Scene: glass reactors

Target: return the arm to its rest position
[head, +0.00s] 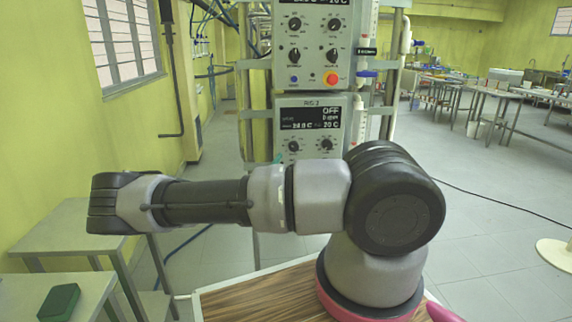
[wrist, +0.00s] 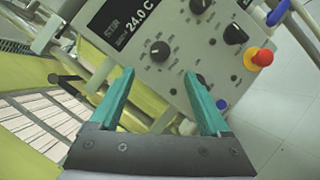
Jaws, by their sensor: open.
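My gripper (wrist: 156,88) shows in the wrist view with two teal fingers spread apart and nothing between them. Beyond the fingers is a grey control panel (wrist: 185,50), tilted in that view, with black knobs and a red and yellow button. In the head view my arm (head: 205,200) stretches sideways to the left from its shoulder, in front of the control cabinet. The gripper's fingers are mostly hidden behind the arm in the head view; only a small teal bit shows near the lower panel.
The control cabinet (head: 310,128) stands behind the arm on a metal frame. Grey tables (head: 75,238) are at the left, one with a dark green block (head: 59,302). A wooden top (head: 260,298) lies below the arm. Open floor (head: 495,195) is at the right, with workbenches farther back.

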